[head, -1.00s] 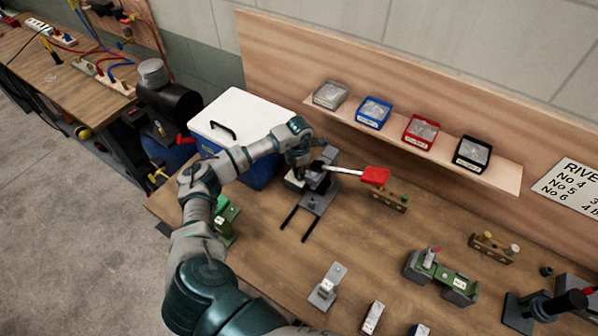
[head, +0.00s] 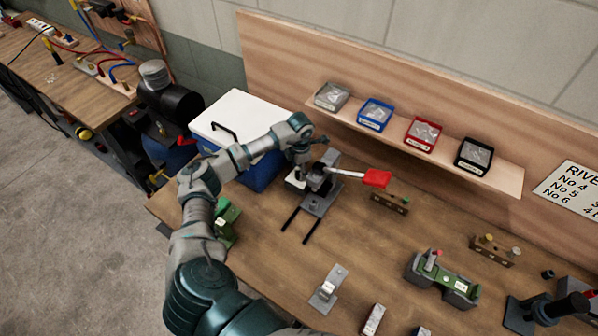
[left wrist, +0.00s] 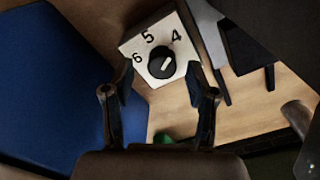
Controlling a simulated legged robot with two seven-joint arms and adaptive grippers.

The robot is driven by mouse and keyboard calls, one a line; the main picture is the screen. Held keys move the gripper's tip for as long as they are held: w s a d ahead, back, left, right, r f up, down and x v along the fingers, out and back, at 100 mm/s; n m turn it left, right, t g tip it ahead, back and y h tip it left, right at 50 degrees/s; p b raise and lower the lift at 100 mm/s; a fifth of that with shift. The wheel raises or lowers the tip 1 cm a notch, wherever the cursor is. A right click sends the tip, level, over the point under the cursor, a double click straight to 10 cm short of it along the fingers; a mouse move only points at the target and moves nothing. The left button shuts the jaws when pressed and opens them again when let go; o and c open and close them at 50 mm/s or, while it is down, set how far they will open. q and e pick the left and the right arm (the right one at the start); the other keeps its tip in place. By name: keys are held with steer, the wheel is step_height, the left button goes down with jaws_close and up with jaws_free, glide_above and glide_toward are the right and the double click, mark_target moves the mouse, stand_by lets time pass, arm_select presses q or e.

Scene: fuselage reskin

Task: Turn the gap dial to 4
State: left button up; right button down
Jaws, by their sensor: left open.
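The gap dial is a black round knob (left wrist: 161,63) on a white plate (left wrist: 186,76) marked 6, 5 and 4, seen in the left wrist view. A pale pointer line on the knob slants up and to the right, toward the side of the 4. In the head view my left gripper (head: 300,170) is over the dark press (head: 318,200) with the red-handled lever (head: 376,178), and hides much of the dial plate. My right gripper is not in view.
A blue cooler with a white lid (head: 240,120) stands close behind my left arm. Small bins (head: 376,113) sit on the wall shelf. A green fixture (head: 440,280) and a grey block (head: 328,290) stand nearer on the bench. Bare wood lies between them.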

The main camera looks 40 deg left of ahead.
arm_select(q)
step_height(320, 180, up, 10)
stand_by(0.3)
stand_by(0.4)
